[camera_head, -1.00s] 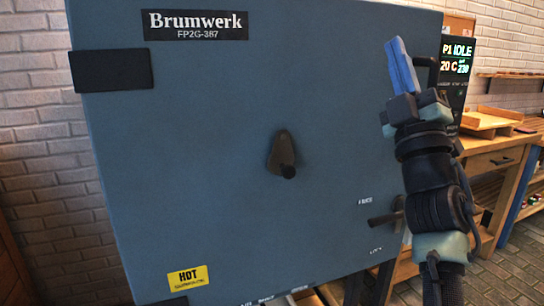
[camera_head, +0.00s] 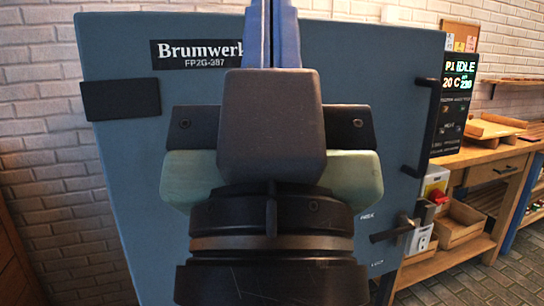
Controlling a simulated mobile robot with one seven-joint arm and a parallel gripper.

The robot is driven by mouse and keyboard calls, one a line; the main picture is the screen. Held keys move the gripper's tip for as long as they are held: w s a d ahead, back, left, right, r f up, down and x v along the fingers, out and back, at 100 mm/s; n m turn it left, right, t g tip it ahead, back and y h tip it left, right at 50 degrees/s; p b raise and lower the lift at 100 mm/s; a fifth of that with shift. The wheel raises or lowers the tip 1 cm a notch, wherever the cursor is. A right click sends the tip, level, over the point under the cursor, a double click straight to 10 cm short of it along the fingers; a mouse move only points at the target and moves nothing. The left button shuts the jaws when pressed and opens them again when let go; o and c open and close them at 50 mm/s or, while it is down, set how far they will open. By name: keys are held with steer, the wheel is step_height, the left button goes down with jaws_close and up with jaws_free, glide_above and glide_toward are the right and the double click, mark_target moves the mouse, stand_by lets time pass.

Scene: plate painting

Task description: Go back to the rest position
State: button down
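My gripper (camera_head: 272,28) stands upright close to the camera, in the middle of the view. Its two blue fingers point up and lie together, with only a thin dark line between them. No object shows between them; the tips are cut off by the top edge. Behind it is the blue-grey door of the Brumwerk kiln (camera_head: 385,110), which looks shut. My gripper and wrist hide the middle of the door.
A black bar handle (camera_head: 421,128) and a dark lever (camera_head: 394,230) are on the door's right side. A display panel (camera_head: 457,85) reads IDLE. A wooden workbench (camera_head: 490,155) with trays stands at the right. Brick floor (camera_head: 500,280) shows at the lower right.

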step_height(320, 180, up, 26)
steer(key=p, duration=2.4)
